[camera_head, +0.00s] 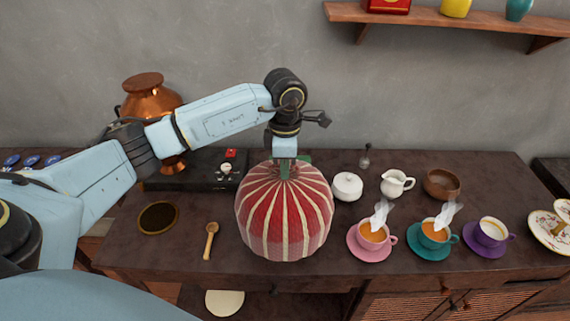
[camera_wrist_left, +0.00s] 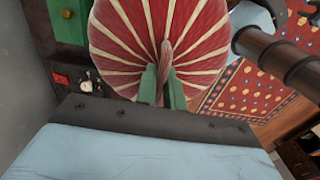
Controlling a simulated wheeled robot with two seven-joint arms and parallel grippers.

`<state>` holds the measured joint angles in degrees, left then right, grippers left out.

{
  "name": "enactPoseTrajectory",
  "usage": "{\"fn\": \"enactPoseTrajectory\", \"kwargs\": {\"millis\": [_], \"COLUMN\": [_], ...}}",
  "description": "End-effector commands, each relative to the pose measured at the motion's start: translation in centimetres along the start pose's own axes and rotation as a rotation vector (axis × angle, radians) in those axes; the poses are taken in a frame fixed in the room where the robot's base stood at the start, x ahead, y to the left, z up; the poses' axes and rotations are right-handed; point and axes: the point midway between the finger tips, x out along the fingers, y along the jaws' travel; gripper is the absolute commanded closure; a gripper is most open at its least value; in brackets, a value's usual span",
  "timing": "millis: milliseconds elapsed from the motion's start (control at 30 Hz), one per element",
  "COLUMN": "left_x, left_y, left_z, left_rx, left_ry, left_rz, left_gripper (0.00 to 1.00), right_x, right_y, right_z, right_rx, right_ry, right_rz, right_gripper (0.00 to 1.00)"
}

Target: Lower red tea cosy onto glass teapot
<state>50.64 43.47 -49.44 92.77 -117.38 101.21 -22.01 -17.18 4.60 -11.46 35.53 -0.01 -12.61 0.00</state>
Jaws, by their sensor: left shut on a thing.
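The red tea cosy (camera_head: 284,215) with cream stripes sits upright at the middle of the counter in the head view. It fills the top of the left wrist view (camera_wrist_left: 125,35). My left gripper (camera_head: 285,163) comes down from above and its green fingers are shut on the knob at the cosy's top. In the left wrist view the fingers (camera_wrist_left: 163,85) stand on either side of the knob (camera_wrist_left: 166,55). The glass teapot is not visible; I cannot tell whether it is under the cosy. My right gripper is not in view.
The dark counter (camera_head: 190,255) holds a wooden spoon (camera_head: 210,240) and a round dark dish (camera_head: 158,218) at left. A copper urn (camera_head: 150,100) stands behind.

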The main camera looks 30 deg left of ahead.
Motion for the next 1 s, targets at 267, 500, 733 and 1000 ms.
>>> {"fn": "enactPoseTrajectory", "kwargs": {"millis": [267, 500, 733, 1000], "left_x": [1.2, 2.2, 3.1, 4.2], "left_y": [0.0, 0.0, 0.0, 0.0], "left_z": [0.0, 0.0, 0.0, 0.0], "left_rx": [-0.001, -0.001, -0.001, -0.001], "left_ry": [-0.001, -0.001, 0.0, -0.001], "left_rz": [0.001, 0.001, 0.001, 0.001], "left_gripper": [1.0, 1.0, 1.0, 1.0], "right_x": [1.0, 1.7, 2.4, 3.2], "right_y": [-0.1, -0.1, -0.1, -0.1], "right_z": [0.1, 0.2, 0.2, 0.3], "right_rx": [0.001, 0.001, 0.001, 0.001], "right_ry": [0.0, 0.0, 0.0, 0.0], "right_rz": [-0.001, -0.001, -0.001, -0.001], "right_gripper": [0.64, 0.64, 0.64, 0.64]}}
